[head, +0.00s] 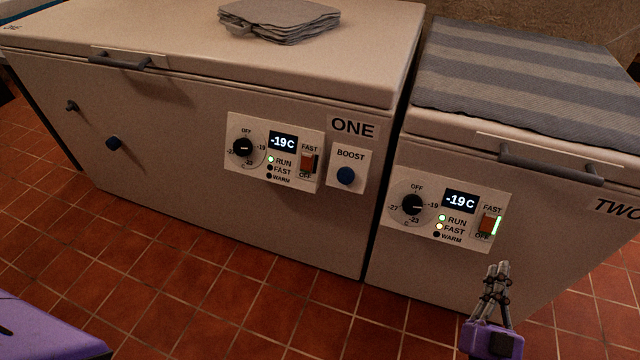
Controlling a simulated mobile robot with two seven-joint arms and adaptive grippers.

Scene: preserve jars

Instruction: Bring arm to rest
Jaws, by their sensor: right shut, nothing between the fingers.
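My right gripper (497,268) is low at the right of the head view, with its purple wrist below it. Its fingers are together and hold nothing. It shows in front of the lower front of freezer TWO (440,275), below that freezer's control panel (398,230); whether it touches the front cannot be told, but it looks apart. The left gripper is not in view.
Freezer ONE (190,185) stands at left, its lid shut, with folded grey cloth (280,20) on top. A striped cloth (530,80) covers freezer TWO's lid. Both displays read -19C; TWO's FAST lamp glows amber. Tiled floor (230,310) in front is clear.

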